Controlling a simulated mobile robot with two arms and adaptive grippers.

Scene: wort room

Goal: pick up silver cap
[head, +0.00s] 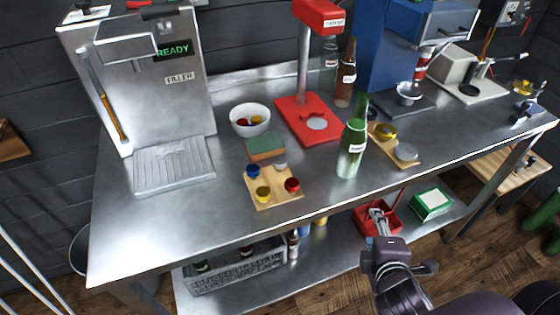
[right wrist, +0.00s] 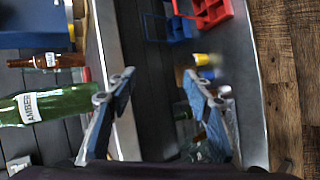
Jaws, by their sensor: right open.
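A small silver cap (head: 280,165) is on a wooden board (head: 263,202) on the steel table, in the head view. Blue (head: 252,172), yellow (head: 263,194) and red (head: 292,185) caps are on the same board. A larger silver disc (head: 405,152) lies on a second board beside a gold one (head: 386,131). My right gripper (head: 378,212) is in front of the table's front edge, to the right of the silver cap and apart from it. Its fingers are open and empty in the right wrist view (right wrist: 158,76). My left gripper is out of view.
A green bottle (head: 351,150) stands between the two boards. A green-brown sponge (head: 265,146) and white bowl (head: 249,119) are behind the first board. The lower shelf holds a crate (head: 235,271) and red caddy (head: 364,225). The table's front left is clear.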

